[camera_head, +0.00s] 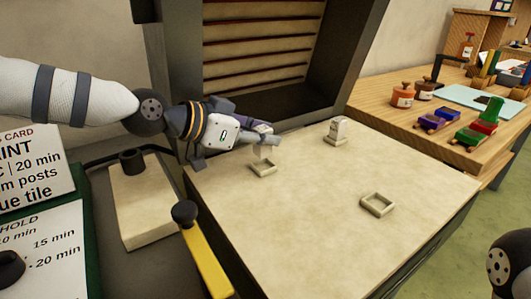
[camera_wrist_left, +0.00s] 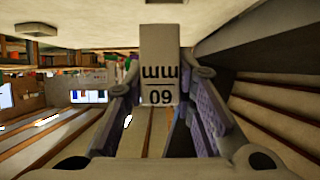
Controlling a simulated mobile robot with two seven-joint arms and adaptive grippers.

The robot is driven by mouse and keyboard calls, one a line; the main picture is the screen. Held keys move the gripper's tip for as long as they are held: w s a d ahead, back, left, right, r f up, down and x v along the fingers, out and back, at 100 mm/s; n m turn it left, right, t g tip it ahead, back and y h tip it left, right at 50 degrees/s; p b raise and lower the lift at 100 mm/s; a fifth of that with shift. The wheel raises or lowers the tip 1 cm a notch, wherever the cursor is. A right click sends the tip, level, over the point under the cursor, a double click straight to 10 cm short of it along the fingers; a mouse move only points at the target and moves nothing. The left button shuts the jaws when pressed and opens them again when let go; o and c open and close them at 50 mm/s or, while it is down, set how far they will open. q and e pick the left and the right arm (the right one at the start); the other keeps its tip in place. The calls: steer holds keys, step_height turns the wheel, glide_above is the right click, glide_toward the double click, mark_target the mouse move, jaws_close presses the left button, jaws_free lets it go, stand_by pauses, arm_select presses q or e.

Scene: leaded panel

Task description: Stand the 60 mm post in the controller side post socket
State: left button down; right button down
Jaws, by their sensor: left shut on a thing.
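My left gripper (camera_head: 262,138) is shut on the pale 60 mm post (camera_head: 265,151). In the left wrist view the post (camera_wrist_left: 158,65) stands between the two fingers, its "60 mm" label upside down. In the head view the post hangs just above a square post socket (camera_head: 262,168) on the left of the pale plate. I cannot tell whether its lower end touches the socket. Another pale post (camera_head: 338,130) stands upright in a socket at the back of the plate. A third socket (camera_head: 378,205), at the right front, is empty. My right gripper is out of view.
The pale plate (camera_head: 310,235) is otherwise clear. A dark open cabinet with slatted interior (camera_head: 255,60) rises behind it. A yellow lever (camera_head: 205,260) and a pale box with a black knob (camera_head: 140,205) stand left. A wooden bench (camera_head: 390,115) with bottles and coloured blocks is right.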

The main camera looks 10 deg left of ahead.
mark_target(255, 149)
arm_select(q)
steer(key=shift+w+f, duration=0.2)
steer(key=shift+f, duration=0.7)
steer(key=shift+w+f, duration=0.2)
steer(key=shift+f, duration=0.7)
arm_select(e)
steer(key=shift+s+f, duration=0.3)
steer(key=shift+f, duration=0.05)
arm_select(q)
steer(key=shift+f+b, duration=0.2)
steer(key=shift+b, duration=0.1)
steer(key=c, duration=1.3)
jaws_free()
steer(key=shift+c, duration=0.2)
